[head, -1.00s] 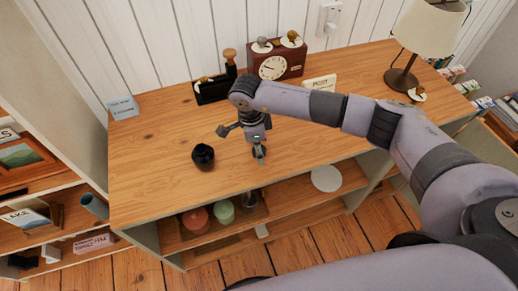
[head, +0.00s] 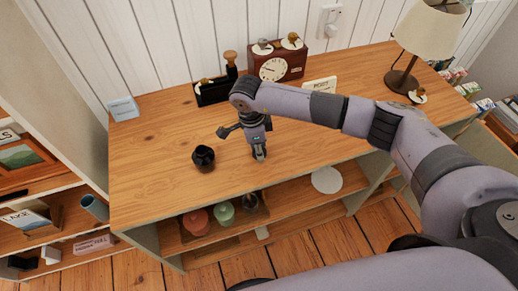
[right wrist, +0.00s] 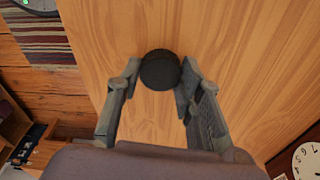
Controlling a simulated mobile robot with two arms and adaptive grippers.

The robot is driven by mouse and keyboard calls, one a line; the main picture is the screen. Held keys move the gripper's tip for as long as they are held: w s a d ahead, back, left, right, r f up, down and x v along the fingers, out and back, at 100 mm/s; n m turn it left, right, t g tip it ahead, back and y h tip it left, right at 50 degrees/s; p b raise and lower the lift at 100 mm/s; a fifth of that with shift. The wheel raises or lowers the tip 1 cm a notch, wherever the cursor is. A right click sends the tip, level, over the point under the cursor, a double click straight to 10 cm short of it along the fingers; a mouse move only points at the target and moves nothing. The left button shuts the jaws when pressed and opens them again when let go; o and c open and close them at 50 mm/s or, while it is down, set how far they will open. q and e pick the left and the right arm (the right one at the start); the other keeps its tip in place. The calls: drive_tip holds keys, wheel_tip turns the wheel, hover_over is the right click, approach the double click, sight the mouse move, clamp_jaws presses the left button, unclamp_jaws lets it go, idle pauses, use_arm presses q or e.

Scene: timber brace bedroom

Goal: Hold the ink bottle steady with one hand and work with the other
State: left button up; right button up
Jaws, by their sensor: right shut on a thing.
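The ink bottle (head: 203,157) is small, round and black, and stands upright on the wooden shelf top. In the right wrist view the round black bottle (right wrist: 159,70) shows from above between my right gripper's fingertips. My right gripper (head: 241,143) comes in from the right and is shut on the bottle. In the head view its grey fingers look a little right of the bottle, and the contact is not clear there. The right wrist view shows the gripper (right wrist: 160,77) with a finger on either side of the bottle. My left gripper is not in view.
Behind my arm stand a dark stamp holder (head: 212,92), a brown clock (head: 275,65) and a white card (head: 319,86). A lamp (head: 402,78) stands at the back right. A blue-white card (head: 123,108) lies back left. The shelf top left of the bottle is clear.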

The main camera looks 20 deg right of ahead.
use_arm(q)
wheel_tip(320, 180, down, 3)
drive_tip(key=b, duration=0.3)
use_arm(e)
wheel_tip(320, 180, up, 20)
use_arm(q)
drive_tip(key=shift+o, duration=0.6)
